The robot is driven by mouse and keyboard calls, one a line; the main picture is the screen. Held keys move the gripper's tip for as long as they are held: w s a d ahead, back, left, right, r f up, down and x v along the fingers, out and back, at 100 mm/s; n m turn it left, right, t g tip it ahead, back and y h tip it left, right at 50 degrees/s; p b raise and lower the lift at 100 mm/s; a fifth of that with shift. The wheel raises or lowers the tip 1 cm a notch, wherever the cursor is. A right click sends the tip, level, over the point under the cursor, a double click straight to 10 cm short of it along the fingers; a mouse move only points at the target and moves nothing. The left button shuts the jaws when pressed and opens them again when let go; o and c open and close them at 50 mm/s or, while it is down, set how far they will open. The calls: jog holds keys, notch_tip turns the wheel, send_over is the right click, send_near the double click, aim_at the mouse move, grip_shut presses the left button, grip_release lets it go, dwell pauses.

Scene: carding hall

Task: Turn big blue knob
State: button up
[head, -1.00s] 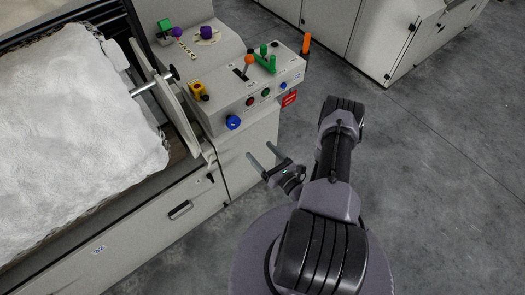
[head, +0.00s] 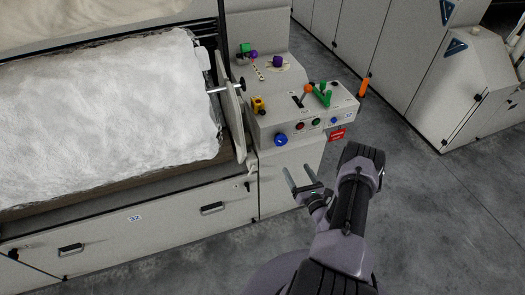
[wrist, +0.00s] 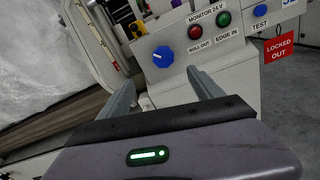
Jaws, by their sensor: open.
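The big blue knob (head: 281,140) sits at the lower left of the control panel's front face, below the yellow part. In the wrist view the big blue knob (wrist: 163,57) shows a pale pointer mark and lies beyond my fingertips, between them in the picture. My gripper (head: 304,178) is open and empty. It is below and in front of the panel, apart from the knob. In the wrist view my gripper (wrist: 163,80) has its two fingers spread and pointing toward the panel.
The control panel (head: 268,127) also carries red and green buttons, a small blue TEST knob (head: 334,120), an orange-topped lever (head: 308,89) and green levers (head: 323,96). A red LOCKED OUT tag (head: 338,134) hangs at right. White fibre (head: 100,105) lies left.

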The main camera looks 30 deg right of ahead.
aim_at(282, 142)
jog(key=b+x, duration=0.1)
jog(key=x, duration=0.4)
jog(key=b+x, duration=0.2)
jog(key=x, duration=0.4)
jog(key=b+x, duration=0.1)
jog(key=x, duration=0.4)
jog(key=shift+w+d+f, duration=0.2)
jog(key=shift+w+d, duration=0.05)
jog(key=shift+d, duration=0.1)
jog(key=shift+w+d+r+b, duration=0.1)
jog(key=shift+w+b, duration=0.2)
jog(key=shift+w, duration=0.15)
jog(key=c, duration=1.4)
jog(key=shift+o, duration=0.2)
jog(key=n+b, duration=0.2)
jog(key=n, duration=0.2)
jog(key=shift+n, duration=0.4)
jog(key=shift+n+b, duration=0.95)
jog(key=shift+n, duration=0.95)
